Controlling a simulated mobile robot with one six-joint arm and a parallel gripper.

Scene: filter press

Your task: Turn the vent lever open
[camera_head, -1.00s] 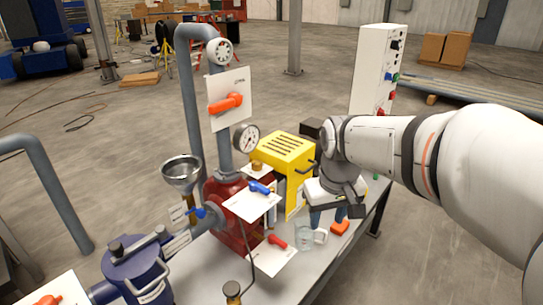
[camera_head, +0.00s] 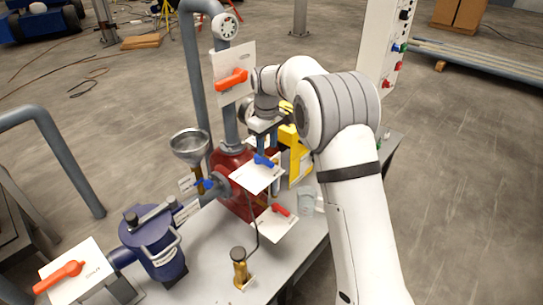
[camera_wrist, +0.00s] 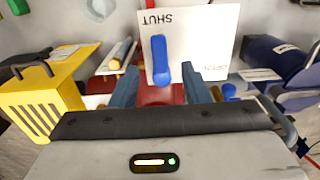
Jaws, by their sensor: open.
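A blue lever (camera_wrist: 160,60) on a white plate (camera_wrist: 205,35) shows in the wrist view, pointing at the word SHUT; OPEN is printed to its right. The head view shows a blue lever (camera_head: 264,160) on a plate (camera_head: 252,176) over the red body. No vent label is readable. My gripper (camera_wrist: 161,78) is open, its two blue fingers apart with the lever between them in the picture. I cannot tell whether they touch it. In the head view my gripper (camera_head: 268,146) is just above and behind the plate, partly hidden.
A yellow slotted box (camera_head: 290,140) stands close behind my gripper. An orange lever (camera_head: 232,79) is on an upright plate above. A red lever (camera_head: 281,210) is below, near a clear cup (camera_head: 306,200). A funnel (camera_head: 190,143) and a blue vessel (camera_head: 152,240) stand left.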

